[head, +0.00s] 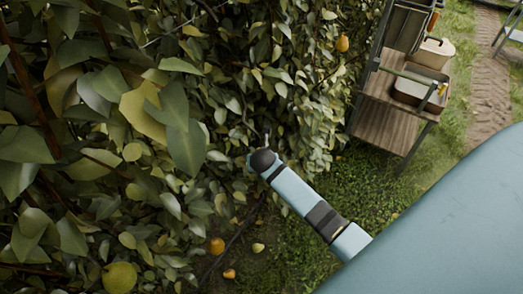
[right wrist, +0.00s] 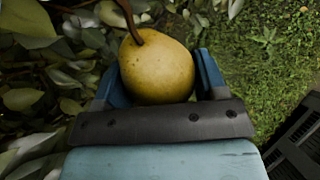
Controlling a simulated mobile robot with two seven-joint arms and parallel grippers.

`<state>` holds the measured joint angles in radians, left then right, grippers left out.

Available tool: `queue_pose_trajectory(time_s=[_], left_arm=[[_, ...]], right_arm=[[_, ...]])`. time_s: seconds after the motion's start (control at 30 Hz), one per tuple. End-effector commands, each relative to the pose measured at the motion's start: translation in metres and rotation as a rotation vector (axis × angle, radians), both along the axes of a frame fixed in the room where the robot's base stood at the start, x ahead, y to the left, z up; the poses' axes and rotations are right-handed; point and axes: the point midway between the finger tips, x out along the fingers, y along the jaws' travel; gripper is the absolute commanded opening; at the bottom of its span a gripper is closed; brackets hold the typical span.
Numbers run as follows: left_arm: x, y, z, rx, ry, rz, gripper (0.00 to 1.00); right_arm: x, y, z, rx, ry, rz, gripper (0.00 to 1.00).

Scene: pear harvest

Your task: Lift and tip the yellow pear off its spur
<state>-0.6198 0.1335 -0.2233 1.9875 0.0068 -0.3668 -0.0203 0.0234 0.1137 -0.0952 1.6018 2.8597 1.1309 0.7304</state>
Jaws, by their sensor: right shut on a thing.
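In the right wrist view, the yellow pear (right wrist: 157,70) sits between the two blue fingers of my right gripper (right wrist: 158,78), which is shut on it. Its brown stem curves from the top up and left to the picture's edge; whether it is still joined to a spur cannot be seen. In the head view my right arm reaches from the lower right to the foliage. The pear and the fingers cannot be made out there. My left gripper is in neither view.
Dense leaves (head: 187,145) fill the left and middle. Another yellow-green fruit (head: 119,277) hangs lower left, an orange one (head: 342,43) upper right. Fruits (head: 217,246) show low near the ground. A wooden cart (head: 384,115) with containers (head: 420,88) stands right, on grass.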

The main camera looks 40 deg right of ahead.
Motion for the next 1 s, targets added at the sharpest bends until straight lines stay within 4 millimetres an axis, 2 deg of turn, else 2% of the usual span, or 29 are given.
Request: queue_pose_trajectory(time_s=[1.0], left_arm=[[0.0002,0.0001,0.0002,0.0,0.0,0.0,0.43]], right_arm=[[-0.0079,0.0058,0.0092,0.084,0.134,-0.001,0.38]])
